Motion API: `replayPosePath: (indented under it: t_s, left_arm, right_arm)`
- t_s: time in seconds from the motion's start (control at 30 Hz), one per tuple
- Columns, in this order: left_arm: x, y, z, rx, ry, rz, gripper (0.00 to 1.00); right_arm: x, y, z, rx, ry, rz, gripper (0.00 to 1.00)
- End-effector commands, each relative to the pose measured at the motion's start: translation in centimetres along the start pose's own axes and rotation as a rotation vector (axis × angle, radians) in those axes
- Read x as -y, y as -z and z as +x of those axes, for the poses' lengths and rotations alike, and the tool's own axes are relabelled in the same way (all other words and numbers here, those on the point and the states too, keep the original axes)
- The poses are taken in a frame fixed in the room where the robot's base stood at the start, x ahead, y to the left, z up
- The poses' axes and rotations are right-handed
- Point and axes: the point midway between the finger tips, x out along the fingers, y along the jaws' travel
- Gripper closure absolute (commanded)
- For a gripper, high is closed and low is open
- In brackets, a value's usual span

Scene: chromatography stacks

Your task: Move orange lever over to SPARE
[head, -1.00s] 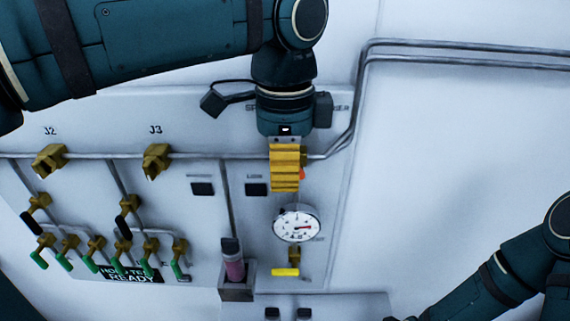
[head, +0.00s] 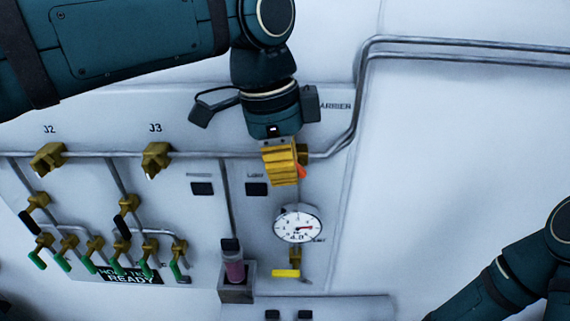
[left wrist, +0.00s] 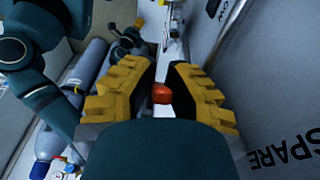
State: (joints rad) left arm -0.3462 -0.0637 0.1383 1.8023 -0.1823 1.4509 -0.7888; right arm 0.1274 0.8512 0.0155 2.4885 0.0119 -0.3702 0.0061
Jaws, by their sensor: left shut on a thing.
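The orange lever (head: 301,171) shows as a small tip beside my left gripper (head: 281,175) in the head view. In the left wrist view the lever (left wrist: 161,93) sits between the two yellow fingers of my left gripper (left wrist: 162,98), which is shut on it. Most of the lever is hidden by the fingers. A brass valve body (head: 303,153) shows just right of the fingers, on the pipe. The SPARE label (left wrist: 285,150) is at the lower right of the left wrist view. My right arm is at the lower right of the head view; its fingers are not clear.
A round gauge (head: 298,225) sits below the gripper, with a yellow handle (head: 286,273) under it. Brass valves (head: 156,158) and green levers line the panel to the left. Bent pipes (head: 440,47) run to the upper right. The wall at right is bare.

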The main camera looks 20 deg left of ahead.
Motion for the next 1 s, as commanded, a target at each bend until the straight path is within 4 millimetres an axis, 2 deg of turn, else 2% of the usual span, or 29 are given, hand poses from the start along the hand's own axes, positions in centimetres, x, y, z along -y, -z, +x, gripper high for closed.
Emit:
replayPosePath:
  t_s: [0.13, 0.17, 0.2, 0.23, 0.53, 0.67, 0.77, 1.0]
  left_arm:
    - [0.0, 0.0, 0.1, 0.003, -0.004, 0.0, 1.0]
    - [0.0, 0.0, 0.1, 0.003, -0.004, 0.0, 0.75]
    - [0.0, 0.0, 0.1, 0.003, -0.004, 0.0, 0.61]
    - [0.0, 0.0, 0.1, 0.003, -0.004, 0.0, 0.56]
    - [0.0, 0.0, 0.0, 0.002, -0.002, 0.0, 0.56]
    - [0.0, 0.1, -0.8, 0.001, 0.0, 0.0, 0.56]
    - [0.0, 0.1, -2.4, 0.0, 0.001, 0.0, 0.56]
    - [0.1, 0.1, -7.3, -0.001, 0.001, 0.0, 0.56]
  right_arm:
    - [0.0, 0.0, 0.0, 0.0, 0.0, 0.0, 1.0]
    - [0.0, 0.0, 0.0, 0.0, 0.0, 0.0, 1.0]
    - [0.0, 0.0, 0.0, 0.0, 0.0, 0.0, 1.0]
    - [0.0, 0.0, 0.0, 0.0, 0.0, 0.0, 1.0]
    - [0.0, 0.0, 0.0, -0.001, 0.0, 0.0, 1.0]
    - [0.0, 0.0, 0.0, -0.001, 0.0, 0.0, 1.0]
    - [0.0, 0.0, 0.0, -0.001, 0.0, 0.0, 1.0]
    - [0.0, 0.0, 0.0, -0.001, 0.0, 0.0, 1.0]
